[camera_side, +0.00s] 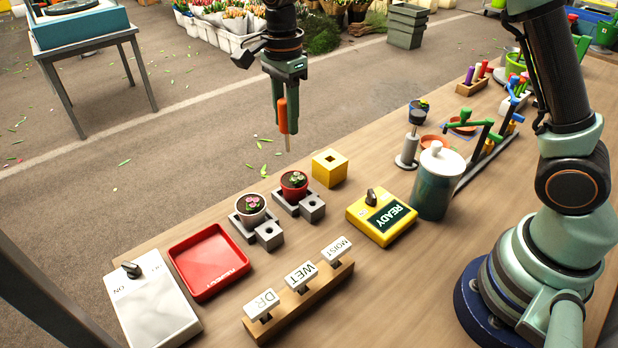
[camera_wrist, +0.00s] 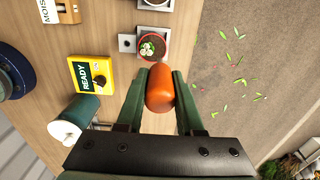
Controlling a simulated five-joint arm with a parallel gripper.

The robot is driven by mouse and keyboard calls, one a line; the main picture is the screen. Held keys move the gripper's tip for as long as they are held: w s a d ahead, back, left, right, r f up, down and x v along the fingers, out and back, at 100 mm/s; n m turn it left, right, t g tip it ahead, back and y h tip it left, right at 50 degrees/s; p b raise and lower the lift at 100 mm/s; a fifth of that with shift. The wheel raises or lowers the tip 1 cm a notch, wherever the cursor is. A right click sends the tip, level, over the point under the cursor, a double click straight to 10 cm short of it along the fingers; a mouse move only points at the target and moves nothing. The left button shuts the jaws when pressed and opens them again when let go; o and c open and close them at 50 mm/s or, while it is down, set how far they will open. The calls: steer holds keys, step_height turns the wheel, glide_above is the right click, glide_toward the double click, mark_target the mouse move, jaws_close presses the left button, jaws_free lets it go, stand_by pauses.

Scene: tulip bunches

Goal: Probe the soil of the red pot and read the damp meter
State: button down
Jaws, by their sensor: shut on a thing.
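My gripper (camera_side: 284,122) is shut on the orange handle of the probe (camera_side: 283,108). The probe hangs upright in the air with its thin tip down, above the far edge of the table. In the wrist view the orange handle (camera_wrist: 160,88) sits between both fingers and hides the tip. The yellow damp meter (camera_side: 383,217) has a knob and a green display reading READY.
A yellow block with a square hole (camera_side: 330,168) stands right of the red pot. A pale pot (camera_side: 250,212) is left of it. A red tray (camera_side: 208,262), a white switch box (camera_side: 150,303), a rack of labelled stamps (camera_side: 300,303) and a lidded green canister (camera_side: 438,185) stand around.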

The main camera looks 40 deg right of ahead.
mark_target(288, 152)
steer(key=shift+f, duration=2.65)
steer(key=shift+f, duration=0.65)
stand_by(0.4)
steer(key=shift+r, duration=3.55)
